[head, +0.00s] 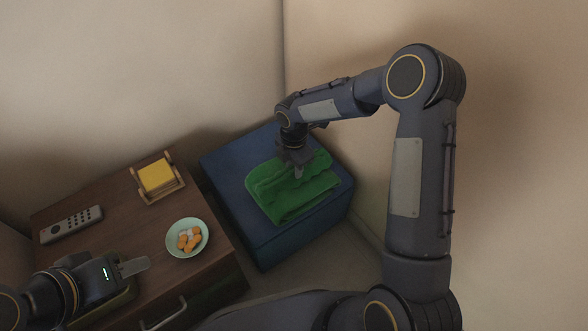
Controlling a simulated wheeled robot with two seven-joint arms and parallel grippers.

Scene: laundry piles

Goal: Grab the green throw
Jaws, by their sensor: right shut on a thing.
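The green throw (290,197) lies folded on top of a blue box-shaped seat (239,217) in the corner. My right gripper (298,173) points down onto the upper middle of the throw and is shut on it. The throw still rests on the blue top. My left gripper (135,266) is over the front of the brown cabinet, well to the left of the throw. Only its side shows, so I cannot tell whether its fingers are apart.
The brown cabinet (105,222) stands left of the blue seat. On it are a grey remote (71,224), a wooden holder with a yellow pad (157,177) and a pale green bowl (187,237) with orange and white pieces. Walls close in behind and at right.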

